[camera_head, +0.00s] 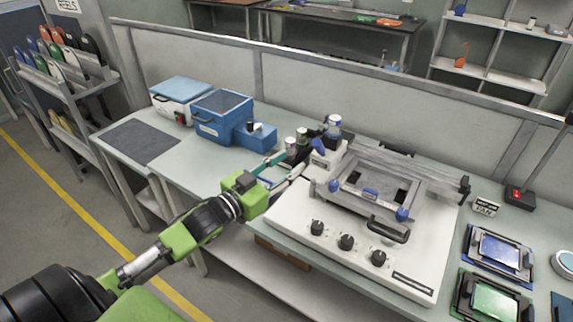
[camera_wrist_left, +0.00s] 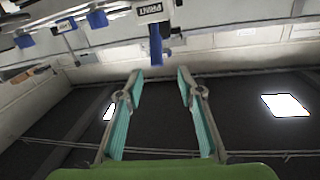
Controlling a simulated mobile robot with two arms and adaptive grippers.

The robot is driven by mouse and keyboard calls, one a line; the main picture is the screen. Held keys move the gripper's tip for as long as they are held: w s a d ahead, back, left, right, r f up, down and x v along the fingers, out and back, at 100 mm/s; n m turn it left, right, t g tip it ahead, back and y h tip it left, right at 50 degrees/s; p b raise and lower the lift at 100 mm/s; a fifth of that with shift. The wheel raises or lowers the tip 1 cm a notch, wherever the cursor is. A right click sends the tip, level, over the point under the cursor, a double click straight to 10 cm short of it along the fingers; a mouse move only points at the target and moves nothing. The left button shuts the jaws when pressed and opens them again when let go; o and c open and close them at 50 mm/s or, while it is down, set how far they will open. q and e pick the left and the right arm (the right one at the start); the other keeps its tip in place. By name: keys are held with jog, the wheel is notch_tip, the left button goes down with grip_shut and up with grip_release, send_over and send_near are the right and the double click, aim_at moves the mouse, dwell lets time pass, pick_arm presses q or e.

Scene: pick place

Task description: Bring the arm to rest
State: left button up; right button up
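My left arm comes in from the lower left in the head view, and its green-bodied left gripper (camera_head: 284,170) is over the bench at the left side of the white machine. In the left wrist view the two teal-padded fingers of the left gripper (camera_wrist_left: 160,88) stand apart with nothing between them. My right gripper does not show in either view.
The white machine (camera_head: 285,222) with knobs and a hinged frame fills the bench middle. Blue bins (camera_head: 222,115) stand behind left, and small bottles (camera_head: 333,126) stand near the gripper. Trays with a blue and a green panel (camera_head: 492,298) lie at right. A low wall (camera_head: 310,85) runs behind.

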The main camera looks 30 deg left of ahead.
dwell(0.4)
